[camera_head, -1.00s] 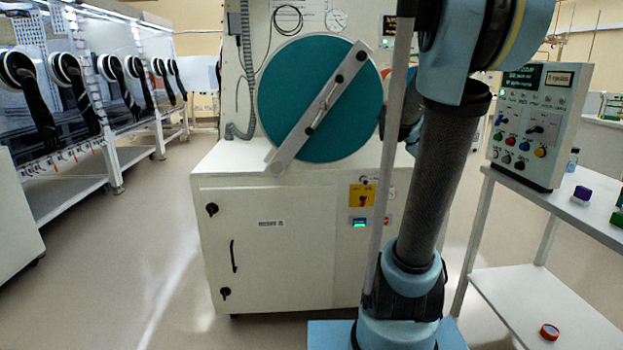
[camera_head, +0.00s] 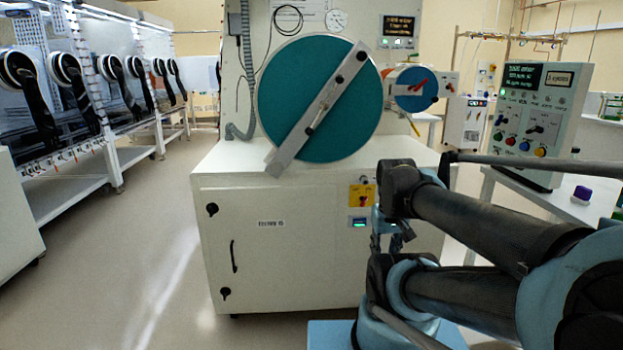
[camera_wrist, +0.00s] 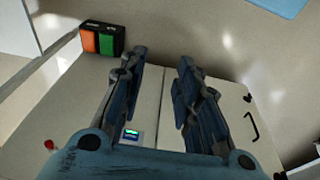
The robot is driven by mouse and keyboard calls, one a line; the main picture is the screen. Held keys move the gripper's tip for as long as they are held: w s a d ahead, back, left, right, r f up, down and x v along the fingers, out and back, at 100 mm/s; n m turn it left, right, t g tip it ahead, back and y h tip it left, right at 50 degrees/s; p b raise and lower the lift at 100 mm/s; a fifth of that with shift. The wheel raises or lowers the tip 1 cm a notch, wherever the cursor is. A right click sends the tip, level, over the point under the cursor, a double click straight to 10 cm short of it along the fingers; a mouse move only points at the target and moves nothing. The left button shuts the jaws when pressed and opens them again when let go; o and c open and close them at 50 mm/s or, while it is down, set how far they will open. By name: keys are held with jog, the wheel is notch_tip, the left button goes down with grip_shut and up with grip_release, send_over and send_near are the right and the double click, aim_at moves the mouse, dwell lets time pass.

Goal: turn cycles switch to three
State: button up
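The control box (camera_head: 536,120) stands on the white side table at the right of the head view. It has a lit display (camera_head: 523,75), a small label plate (camera_head: 561,79) that seems to read "cycles", dark switches (camera_head: 536,129) and coloured buttons. The switch markings and pointer are too small to read, so I cannot tell which one is the cycles switch or its setting. My gripper (camera_wrist: 162,62) is open and empty in the wrist view. Its fingers are over the white cabinet's front, far from the control box. In the head view my gripper (camera_head: 391,238) is low before the cabinet, partly hidden.
The white cabinet (camera_head: 270,230) carries a round teal door (camera_head: 320,100) with a diagonal bar. A yellow switch plate (camera_head: 361,195) and green display (camera_head: 359,222) are on its front. A purple-capped item (camera_head: 581,195) sits on the side table (camera_head: 600,211). Floor at left is clear.

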jog(key=a, duration=0.1)
jog(key=n+g+h, duration=0.1)
jog(key=n+h, duration=1.4)
jog(key=h, duration=0.3)
send_near(497, 120)
jog(key=d, duration=0.8)
jog(key=shift+w+d+r, duration=0.15)
jog(key=shift+w, duration=0.25)
grip_shut()
